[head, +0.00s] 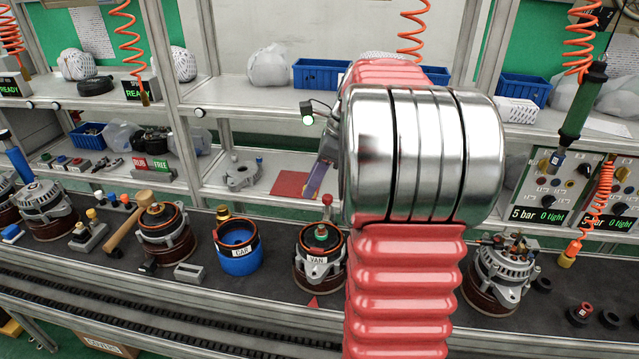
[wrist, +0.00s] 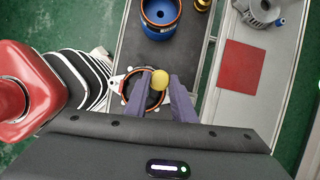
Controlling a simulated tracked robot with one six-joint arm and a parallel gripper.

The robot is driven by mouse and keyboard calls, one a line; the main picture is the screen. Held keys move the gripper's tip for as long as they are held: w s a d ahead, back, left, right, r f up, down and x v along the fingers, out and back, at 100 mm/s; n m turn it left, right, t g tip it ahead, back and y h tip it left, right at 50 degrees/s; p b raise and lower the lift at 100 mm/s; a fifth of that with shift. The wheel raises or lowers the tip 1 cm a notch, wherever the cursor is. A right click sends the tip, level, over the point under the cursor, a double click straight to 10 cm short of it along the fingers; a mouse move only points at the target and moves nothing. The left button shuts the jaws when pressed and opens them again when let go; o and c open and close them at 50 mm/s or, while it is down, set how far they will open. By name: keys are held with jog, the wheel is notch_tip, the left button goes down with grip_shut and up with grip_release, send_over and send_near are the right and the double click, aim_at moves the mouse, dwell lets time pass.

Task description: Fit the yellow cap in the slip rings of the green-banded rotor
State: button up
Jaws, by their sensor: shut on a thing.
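The green-banded rotor (head: 321,236) stands upright in the housing marked VAN (head: 317,270), with copper-coloured slip rings (head: 327,200) at the top of its shaft. My gripper (wrist: 165,88) is shut on the yellow cap (wrist: 160,79), which shows as a round yellow top between the purple finger ends. In the wrist view the cap appears over the upper right part of the VAN housing's ring (wrist: 127,92) and covers some of it. I cannot tell its height above the slip rings.
The blue housing marked CAR (head: 238,264) stands left of the VAN one; it also shows in the wrist view (wrist: 160,32). A mallet (head: 124,226) leans by another housing further left. A grey alternator (head: 503,268) is at right. A red mat (head: 290,184) lies on the shelf behind.

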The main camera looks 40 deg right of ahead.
jog(key=n, duration=0.1)
jog(key=w+a+n+g+y, duration=0.1)
jog(key=n, duration=0.1)
jog(key=w+a+f+n+g+h, duration=0.1)
jog(key=w+a+f+n+g, duration=0.1)
jog(key=a+n, duration=0.6)
jog(key=w+a+f+n+g+h, duration=0.1)
jog(key=w+a+f+n, duration=0.4)
jog(key=a, duration=0.6)
jog(key=w+a+f+n+g+h, duration=0.2)
jog(key=w+a+f+n+g, duration=0.1)
jog(key=w+a+n, duration=0.4)
jog(key=a+n, duration=0.3)
jog(key=n, duration=0.1)
jog(key=shift+w+f+n+g, duration=0.2)
jog(key=shift+f+n+g, duration=0.1)
jog(key=shift+f+g, duration=0.1)
jog(key=shift+s, duration=0.1)
